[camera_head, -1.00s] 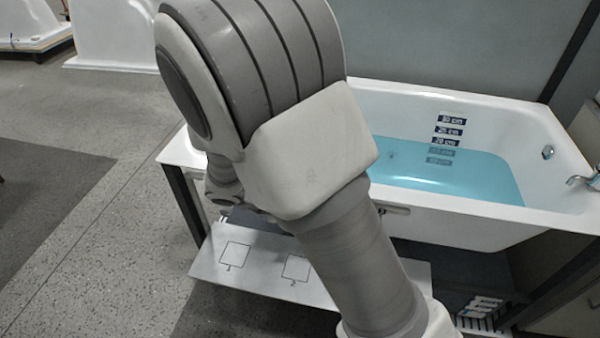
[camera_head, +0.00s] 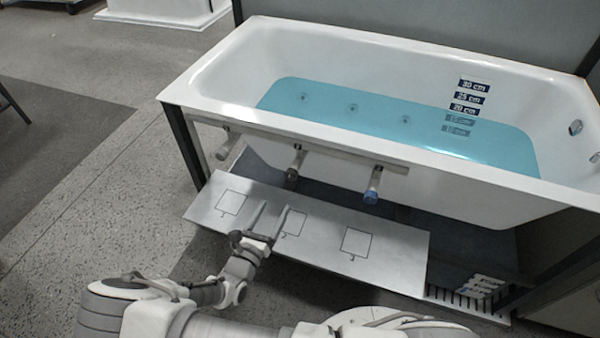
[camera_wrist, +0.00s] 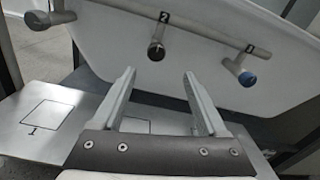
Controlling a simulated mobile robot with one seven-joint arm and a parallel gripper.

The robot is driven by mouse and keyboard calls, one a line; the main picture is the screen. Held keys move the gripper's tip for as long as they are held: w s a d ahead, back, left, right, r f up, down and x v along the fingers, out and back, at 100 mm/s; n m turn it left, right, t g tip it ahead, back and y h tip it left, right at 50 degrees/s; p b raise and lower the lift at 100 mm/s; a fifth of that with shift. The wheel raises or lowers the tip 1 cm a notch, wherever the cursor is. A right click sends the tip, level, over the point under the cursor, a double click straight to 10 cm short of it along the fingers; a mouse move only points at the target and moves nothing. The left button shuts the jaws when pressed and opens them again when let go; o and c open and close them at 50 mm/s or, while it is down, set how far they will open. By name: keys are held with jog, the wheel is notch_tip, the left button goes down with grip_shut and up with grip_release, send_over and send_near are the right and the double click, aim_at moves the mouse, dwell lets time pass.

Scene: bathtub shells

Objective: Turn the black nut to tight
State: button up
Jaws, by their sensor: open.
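The black nut (camera_head: 292,174) caps the lower end of the middle pipe stub under the front rim of the bathtub (camera_head: 330,134). In the wrist view, the black nut (camera_wrist: 156,51) is just beyond my fingertips, roughly centred between them, below a label "2". My gripper (camera_head: 271,207) is open and empty, over the pale panel around square 2. In the wrist view my gripper (camera_wrist: 159,73) has its two fingers apart, with nothing between them. It does not appear to touch the nut. The nut's turn position cannot be told.
A pale nut (camera_head: 222,154) is on the left stub and a blue nut (camera_head: 371,197) on the right one, all along a rail (camera_head: 330,151). The slanted panel (camera_head: 395,250) has outlined squares and lies below. Water fills part of the tub. Open floor is at left.

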aim_at(294, 168)
jog(key=shift+n+y, duration=0.3)
jog(key=b+x, duration=0.3)
jog(key=x, duration=1.4)
jog(key=shift+w+a+f, duration=0.1)
jog(key=shift+w, duration=0.05)
grip_shut()
